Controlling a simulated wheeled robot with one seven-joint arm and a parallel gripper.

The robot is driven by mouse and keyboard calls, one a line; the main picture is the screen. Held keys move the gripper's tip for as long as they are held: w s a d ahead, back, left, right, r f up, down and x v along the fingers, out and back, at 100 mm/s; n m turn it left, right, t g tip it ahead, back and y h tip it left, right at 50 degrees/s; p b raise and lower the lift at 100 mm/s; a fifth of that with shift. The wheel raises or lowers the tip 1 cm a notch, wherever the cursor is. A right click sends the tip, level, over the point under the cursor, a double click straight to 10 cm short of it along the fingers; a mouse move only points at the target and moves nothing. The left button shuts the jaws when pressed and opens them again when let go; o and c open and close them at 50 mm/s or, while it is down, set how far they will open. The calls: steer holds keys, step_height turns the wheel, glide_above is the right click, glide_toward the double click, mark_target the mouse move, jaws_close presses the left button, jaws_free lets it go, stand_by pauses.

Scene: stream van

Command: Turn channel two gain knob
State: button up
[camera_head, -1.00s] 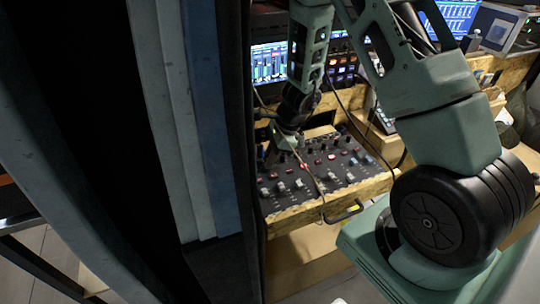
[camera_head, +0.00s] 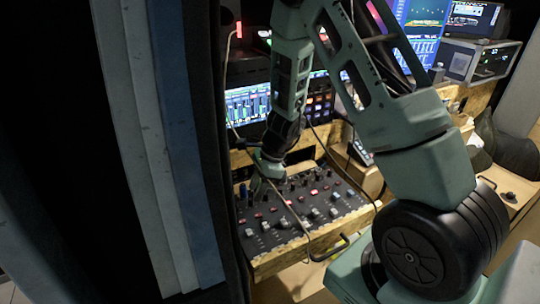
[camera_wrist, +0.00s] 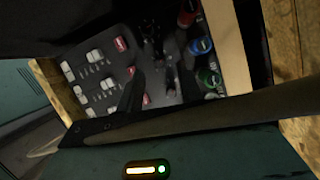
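The dark mixer panel (camera_head: 318,224) sits in a wooden drawer-like frame, with rows of knobs, white fader caps and red buttons. My gripper (camera_head: 262,182) is low over its back left part in the head view. In the wrist view the panel (camera_wrist: 118,80) shows white caps and red buttons. A red knob (camera_wrist: 187,17), a blue knob (camera_wrist: 200,46) and a green knob (camera_wrist: 209,77) line its right side. Dark finger shapes lie over the panel's middle, among small dark knobs. Contact and finger opening are unclear. I cannot tell which knob is channel two gain.
A black curtain with grey and blue strips (camera_head: 165,130) stands close on the left. A lit screen (camera_head: 248,103) is behind the mixer. A black handle (camera_head: 330,250) sits at the frame's front edge.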

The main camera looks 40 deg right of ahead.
steer(key=p+v, duration=0.1)
steer(key=v, duration=1.3)
steer(key=shift+p, duration=0.3)
